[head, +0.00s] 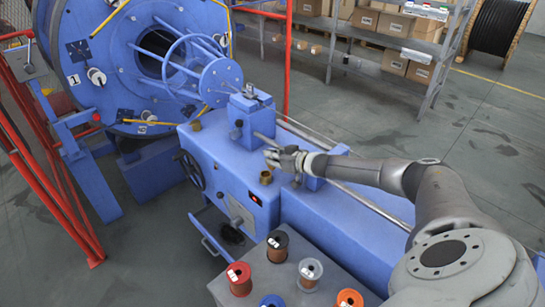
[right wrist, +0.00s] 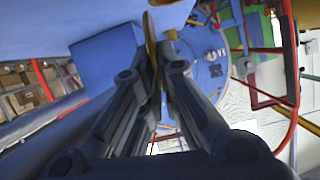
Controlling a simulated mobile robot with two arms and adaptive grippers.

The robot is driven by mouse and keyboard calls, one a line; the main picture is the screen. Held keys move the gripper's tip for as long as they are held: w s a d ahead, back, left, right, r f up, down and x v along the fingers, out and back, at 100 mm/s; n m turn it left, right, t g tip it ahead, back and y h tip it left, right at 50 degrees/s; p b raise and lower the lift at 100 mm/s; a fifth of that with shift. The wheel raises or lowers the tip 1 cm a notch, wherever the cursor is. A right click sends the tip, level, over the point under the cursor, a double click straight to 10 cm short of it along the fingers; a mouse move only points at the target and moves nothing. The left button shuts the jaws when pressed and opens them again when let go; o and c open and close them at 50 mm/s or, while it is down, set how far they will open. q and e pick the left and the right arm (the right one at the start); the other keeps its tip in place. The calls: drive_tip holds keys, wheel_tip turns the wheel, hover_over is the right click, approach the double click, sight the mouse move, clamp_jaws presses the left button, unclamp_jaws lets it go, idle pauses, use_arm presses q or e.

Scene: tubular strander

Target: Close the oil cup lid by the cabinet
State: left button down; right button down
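The open brass oil cup (head: 266,177) stands on the blue machine bed near the grey spool-topped cabinet (head: 335,282). My right gripper (head: 271,158) is just behind the cup in the head view, coming in from the right. In the right wrist view, the thin brass lid (right wrist: 152,45) shows nearly edge-on, raised, between the fingertips of my right gripper (right wrist: 160,68). The fingers are close together on both sides of the lid. In the head view the gripper hides the lid. My left gripper is in neither view.
A second brass cup (head: 195,125) sits farther left on the bed. A blue block (head: 250,122) and long rods stand behind the gripper. A handwheel (head: 190,171) and an open drawer (head: 224,236) are on the front side. Several spools stand on the cabinet.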

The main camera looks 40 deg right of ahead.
drive_tip(key=shift+s+a+n+h+p, duration=0.15)
drive_tip(key=shift+a+n+h+p, duration=0.25)
drive_tip(key=shift+a+n+h, duration=0.6)
drive_tip(key=shift+a+f+n+h, duration=0.2)
drive_tip(key=shift+a+n+h, duration=0.15)
drive_tip(key=shift+n, duration=0.65)
drive_tip(key=shift+a+t, duration=0.15)
drive_tip(key=shift+t, duration=0.15)
drive_tip(key=c, duration=1.7)
unclamp_jaws()
drive_tip(key=shift+o, duration=0.2)
drive_tip(key=shift+s, duration=0.1)
drive_tip(key=v, duration=1.1)
drive_tip(key=shift+s+r, duration=0.2)
drive_tip(key=shift+s, duration=0.15)
drive_tip(key=shift+a, duration=0.1)
